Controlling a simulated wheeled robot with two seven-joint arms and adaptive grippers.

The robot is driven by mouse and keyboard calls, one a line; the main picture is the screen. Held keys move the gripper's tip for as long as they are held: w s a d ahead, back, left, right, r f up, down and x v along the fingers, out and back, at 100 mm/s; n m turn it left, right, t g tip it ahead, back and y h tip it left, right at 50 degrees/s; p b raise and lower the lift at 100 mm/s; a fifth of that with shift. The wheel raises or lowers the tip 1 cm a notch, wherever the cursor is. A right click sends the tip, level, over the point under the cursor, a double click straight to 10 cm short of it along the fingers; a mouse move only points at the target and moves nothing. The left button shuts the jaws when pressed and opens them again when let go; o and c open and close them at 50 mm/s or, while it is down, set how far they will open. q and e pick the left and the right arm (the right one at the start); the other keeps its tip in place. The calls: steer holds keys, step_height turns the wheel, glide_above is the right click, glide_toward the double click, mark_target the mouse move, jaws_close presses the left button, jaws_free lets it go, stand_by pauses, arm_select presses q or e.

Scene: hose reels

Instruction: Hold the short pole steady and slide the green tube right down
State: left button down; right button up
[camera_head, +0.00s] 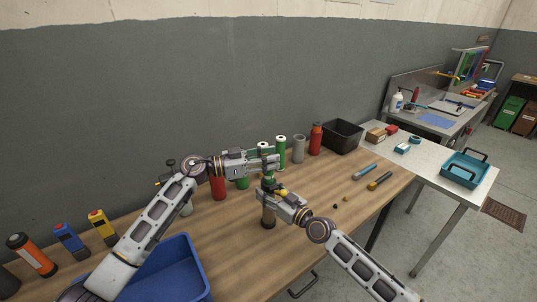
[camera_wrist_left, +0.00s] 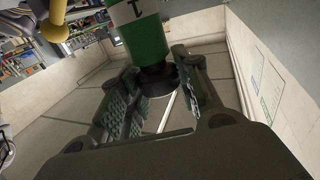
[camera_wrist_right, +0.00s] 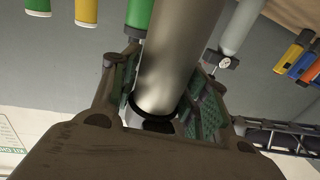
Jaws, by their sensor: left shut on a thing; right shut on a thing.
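The green tube (camera_head: 268,179) is upright under my left gripper (camera_head: 271,162), which is shut on its dark upper end. In the left wrist view the green tube (camera_wrist_left: 145,38) carries a white mark. The short pole (camera_head: 268,215) is a grey metal cylinder standing on the wooden table, directly below the green tube. My right gripper (camera_head: 268,190) is shut on it near its top; the right wrist view shows the pole (camera_wrist_right: 175,55) between the fingers. The jaws hide where tube and pole meet, so I cannot tell how far they overlap.
Red, green and grey cylinders stand behind along the wall, including a green one (camera_head: 281,150), a grey one (camera_head: 299,148) and a red one (camera_head: 316,140). A blue bin (camera_head: 175,275) stands at the front left. A dark crate (camera_head: 343,135) is at the back right.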

arm_select(q)
step_height(320, 180, down, 2)
steer(key=shift+f, duration=0.2)
steer(key=c, duration=1)
jaws_free()
steer(key=shift+a, duration=0.2)
steer(key=shift+v, duration=5.85)
steer(key=shift+r, duration=0.1)
